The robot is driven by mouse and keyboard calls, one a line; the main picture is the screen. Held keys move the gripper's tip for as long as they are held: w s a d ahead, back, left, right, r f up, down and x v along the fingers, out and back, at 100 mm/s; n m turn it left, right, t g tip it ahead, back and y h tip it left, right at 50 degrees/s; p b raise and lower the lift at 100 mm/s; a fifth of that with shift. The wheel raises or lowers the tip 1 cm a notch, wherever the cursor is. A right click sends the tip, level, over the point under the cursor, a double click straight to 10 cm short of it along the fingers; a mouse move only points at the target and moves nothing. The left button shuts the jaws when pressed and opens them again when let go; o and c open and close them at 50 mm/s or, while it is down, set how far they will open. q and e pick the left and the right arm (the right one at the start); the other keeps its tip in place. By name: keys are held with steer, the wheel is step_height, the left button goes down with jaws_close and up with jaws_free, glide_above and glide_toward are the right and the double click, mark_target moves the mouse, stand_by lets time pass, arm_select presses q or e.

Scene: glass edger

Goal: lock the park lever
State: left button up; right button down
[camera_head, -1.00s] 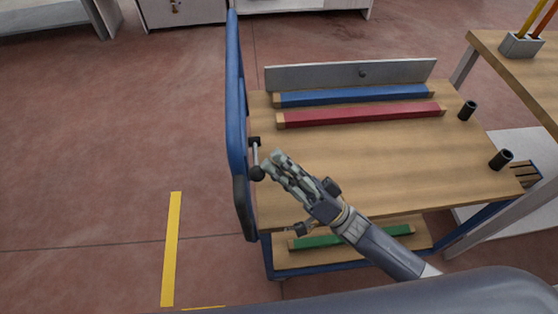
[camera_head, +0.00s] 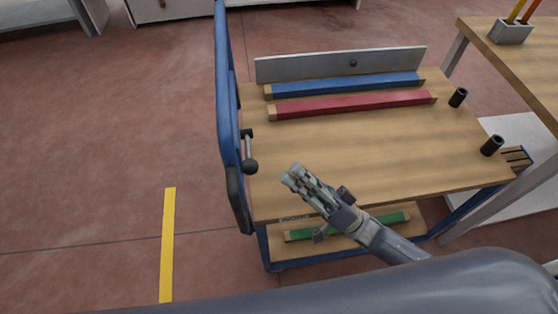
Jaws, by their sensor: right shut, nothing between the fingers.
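The park lever (camera_head: 248,150) is a short metal rod with a black ball knob (camera_head: 250,166) at its lower end and a black pivot at its upper end. It is mounted at the left end of the wooden cart (camera_head: 400,150), beside the blue push handle (camera_head: 225,90), and hangs pointing toward me. My right gripper (camera_head: 291,175) is shut and empty, to the right of the knob and apart from it, over the cart top. My left gripper is not in view.
A blue bar (camera_head: 345,86) and a red bar (camera_head: 350,104) lie on the cart before a grey upright plate (camera_head: 340,65). A green bar (camera_head: 380,223) lies on the lower shelf. Black posts (camera_head: 458,97) stand at the right. A wooden table (camera_head: 520,70) is beyond. Floor at left is clear.

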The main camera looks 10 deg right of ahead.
steer(key=v, duration=0.5)
stand_by(0.5)
